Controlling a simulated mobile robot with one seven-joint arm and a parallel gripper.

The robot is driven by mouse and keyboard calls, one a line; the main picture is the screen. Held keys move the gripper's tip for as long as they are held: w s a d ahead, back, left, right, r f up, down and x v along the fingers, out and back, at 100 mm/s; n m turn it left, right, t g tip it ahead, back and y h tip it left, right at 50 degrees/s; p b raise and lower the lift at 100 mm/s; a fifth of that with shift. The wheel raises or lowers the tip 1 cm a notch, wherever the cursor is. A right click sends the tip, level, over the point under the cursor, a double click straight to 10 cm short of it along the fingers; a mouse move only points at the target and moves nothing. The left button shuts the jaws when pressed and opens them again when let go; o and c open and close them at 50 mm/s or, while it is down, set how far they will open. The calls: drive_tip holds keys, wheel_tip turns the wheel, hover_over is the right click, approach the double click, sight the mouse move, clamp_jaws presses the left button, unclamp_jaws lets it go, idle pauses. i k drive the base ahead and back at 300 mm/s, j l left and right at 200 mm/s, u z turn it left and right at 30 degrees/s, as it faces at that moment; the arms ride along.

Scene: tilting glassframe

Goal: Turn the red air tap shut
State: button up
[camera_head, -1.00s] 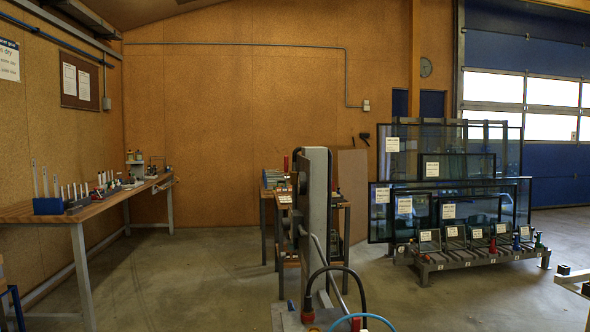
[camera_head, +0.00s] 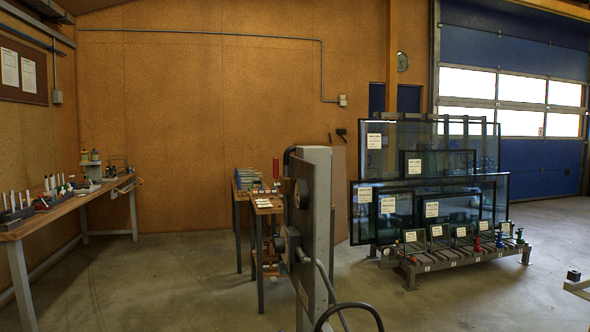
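I cannot make out the red air tap in the current view. A grey upright frame (camera_head: 317,215) stands close in front of me, seen nearly edge-on. It has black round pads (camera_head: 298,193) on its left side and a bent grey bar at its lower right. A black hose (camera_head: 350,306) loops at its foot, cut off by the bottom edge. The base of the frame is out of view. My gripper is not in view.
A wooden workbench (camera_head: 70,207) with tools stands along the left wall. A small table (camera_head: 268,209) stands behind the frame. A glass rack (camera_head: 440,262) holding several panes stands at the right. Open concrete floor (camera_head: 185,275) lies between bench and frame.

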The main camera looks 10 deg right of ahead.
sight(275, 184)
drive_tip(key=i+j+z, duration=0.3)
drive_tip(key=i+j, duration=0.4)
drive_tip(key=i+j+u, duration=0.15)
drive_tip(key=j, duration=0.25)
drive_tip(key=i, duration=0.05)
